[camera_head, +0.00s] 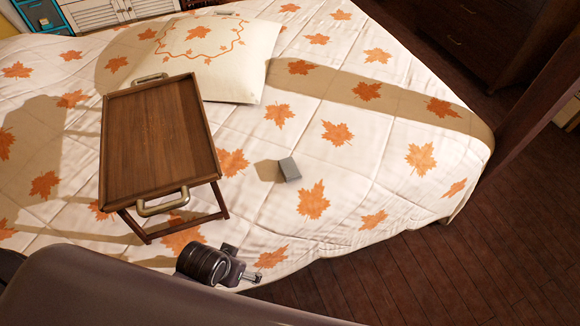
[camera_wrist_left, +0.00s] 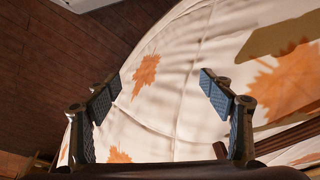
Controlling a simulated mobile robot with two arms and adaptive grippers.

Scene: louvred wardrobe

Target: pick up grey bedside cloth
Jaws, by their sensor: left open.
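The grey cloth (camera_head: 289,169) is a small folded grey block on the leaf-patterned bed, right of the wooden tray table. It does not show in the left wrist view. My left gripper (camera_head: 252,277) is at the near edge of the bed, below and a little left of the cloth and well apart from it. In the left wrist view my left gripper (camera_wrist_left: 160,96) is open and empty, its two fingers wide apart over the bedspread edge. My right gripper is not in view.
A wooden tray table (camera_head: 160,140) with metal handles stands on the bed (camera_head: 345,190), left of the cloth. A pillow (camera_head: 215,55) lies behind. Bare bedspread surrounds the cloth to the right. Dark wooden floor (camera_head: 430,275) lies at the lower right, with a dark dresser (camera_head: 480,40) beyond.

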